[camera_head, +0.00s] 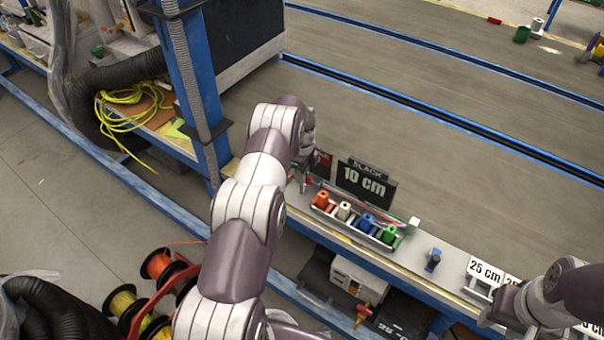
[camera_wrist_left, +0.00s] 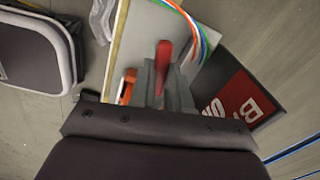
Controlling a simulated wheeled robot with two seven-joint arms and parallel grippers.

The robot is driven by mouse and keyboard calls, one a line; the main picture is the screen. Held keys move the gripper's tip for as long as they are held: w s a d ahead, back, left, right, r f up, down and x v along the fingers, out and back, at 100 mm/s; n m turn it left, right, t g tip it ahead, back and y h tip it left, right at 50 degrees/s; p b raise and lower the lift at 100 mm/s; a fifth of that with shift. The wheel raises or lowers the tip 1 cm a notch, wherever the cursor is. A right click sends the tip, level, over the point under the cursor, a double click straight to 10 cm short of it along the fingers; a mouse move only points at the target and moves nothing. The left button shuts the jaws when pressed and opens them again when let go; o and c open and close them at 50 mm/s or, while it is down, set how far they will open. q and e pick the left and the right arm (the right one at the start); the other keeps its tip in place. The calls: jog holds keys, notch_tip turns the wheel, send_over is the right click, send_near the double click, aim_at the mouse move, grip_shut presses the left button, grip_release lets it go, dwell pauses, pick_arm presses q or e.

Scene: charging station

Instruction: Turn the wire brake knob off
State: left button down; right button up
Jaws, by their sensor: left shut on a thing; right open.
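My left gripper (camera_head: 304,186) reaches down onto the narrow workbench ledge, left of the black "10 cm" sign. In the left wrist view my left gripper (camera_wrist_left: 165,88) is shut on a red lever-like piece, which I take for the wire brake knob (camera_wrist_left: 165,55). The red piece stands up between the two grey fingers, and its lower part is hidden by them. In the head view the arm and fingers hide it. My right gripper (camera_head: 488,314) is at the lower right beside the "25 cm" label, open and apparently empty; its fingertips are only partly visible.
A tray (camera_head: 345,230) with orange, white, blue and green pieces and coloured wires sits right of my left gripper. A blue peg (camera_head: 433,260) stands farther right. A blue post (camera_head: 195,90) rises left of my left arm. Wire spools (camera_head: 160,265) are at lower left.

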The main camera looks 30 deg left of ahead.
pick_arm(q)
jog(key=n, duration=0.3)
jog(key=shift+n+b, duration=0.35)
jog(key=shift+n, duration=0.05)
jog(key=n, duration=0.4)
jog(key=shift+n, duration=0.3)
jog(key=n, duration=0.3)
jog(key=shift+b, duration=0.4)
jog(key=shift+n, duration=2.1)
jog(key=c, duration=1.1)
grip_release()
